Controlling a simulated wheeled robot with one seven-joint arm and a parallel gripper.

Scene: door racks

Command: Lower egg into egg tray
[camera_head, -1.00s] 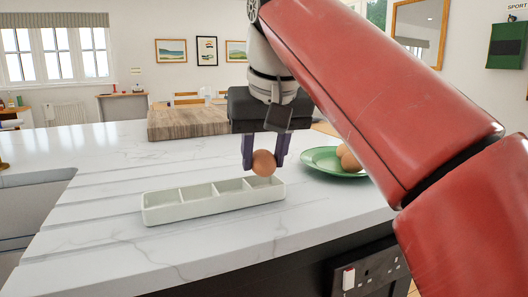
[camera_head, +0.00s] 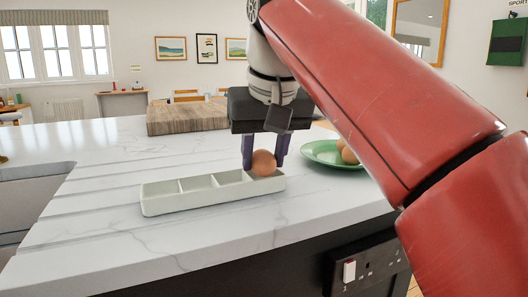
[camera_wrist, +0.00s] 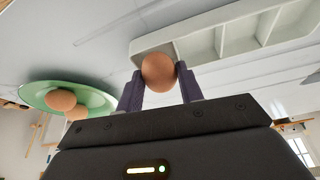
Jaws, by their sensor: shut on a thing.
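My gripper (camera_head: 264,158) is shut on a brown egg (camera_head: 263,164), with one finger on each side of it. The egg also shows between the fingers in the wrist view (camera_wrist: 158,71). The white egg tray (camera_head: 190,206) lies on the counter, a row of compartments split by thin walls. The egg is at the tray's right end compartment, its lower part at about rim height. Whether it touches the compartment floor cannot be seen. In the wrist view the tray (camera_wrist: 237,47) extends to the right of the egg, and the compartments seen there are empty.
A green plate (camera_head: 322,153) with brown eggs (camera_head: 348,153) stands to the right, partly behind my arm. A wooden board (camera_head: 187,119) lies behind the gripper. A sink (camera_head: 25,200) is at the left. The marble counter (camera_head: 110,180) around the tray is mostly clear.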

